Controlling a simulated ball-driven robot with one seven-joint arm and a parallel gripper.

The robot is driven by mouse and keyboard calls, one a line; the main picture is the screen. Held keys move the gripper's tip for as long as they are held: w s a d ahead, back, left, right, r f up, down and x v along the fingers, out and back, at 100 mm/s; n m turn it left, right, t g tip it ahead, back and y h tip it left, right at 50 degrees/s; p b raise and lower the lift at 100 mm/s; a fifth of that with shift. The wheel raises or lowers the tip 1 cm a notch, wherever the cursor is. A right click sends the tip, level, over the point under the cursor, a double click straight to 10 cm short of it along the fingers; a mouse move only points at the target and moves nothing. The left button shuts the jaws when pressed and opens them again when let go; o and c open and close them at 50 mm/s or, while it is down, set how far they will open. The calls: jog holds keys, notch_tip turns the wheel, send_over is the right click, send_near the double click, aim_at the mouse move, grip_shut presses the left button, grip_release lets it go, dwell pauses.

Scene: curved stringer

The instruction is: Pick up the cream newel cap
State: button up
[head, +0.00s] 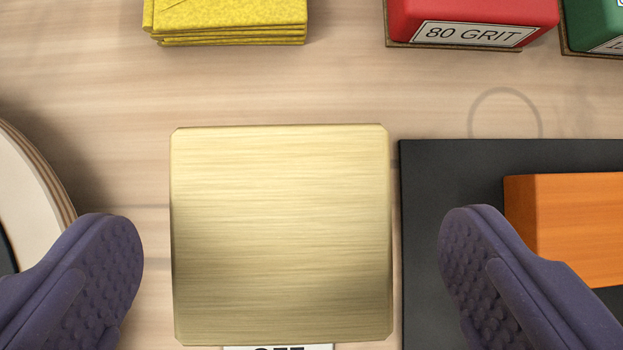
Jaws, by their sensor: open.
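My gripper (290,228) is open, with one purple padded finger on each side of a square, brushed brass-gold block (281,230) with clipped corners. Both fingers stand apart from the block, with a gap on each side. The block looks gold rather than cream, and I see nothing that I can clearly tell as a cream newel cap. Part of a white label (278,347) shows at the block's near edge, its text cut off by the picture.
A round cream-topped piece with a layered wood edge (35,165) is at the left. A dark mat (450,165) bears an orange block (570,230) at right. Yellow folded cloths (230,20), a red "80 GRIT" block (470,15) and a green block (595,25) lie behind.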

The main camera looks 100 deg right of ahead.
aim_at(280, 244)
jog(key=b+x, duration=0.1)
jog(key=x, duration=0.1)
jog(key=b+x, duration=0.1)
jog(key=x, duration=0.2)
jog(key=shift+w+a+f+b, duration=0.1)
jog(key=shift+a+f+b, duration=0.05)
jog(key=shift+f+b, duration=0.25)
jog(key=shift+r, duration=0.15)
jog(key=c, duration=1)
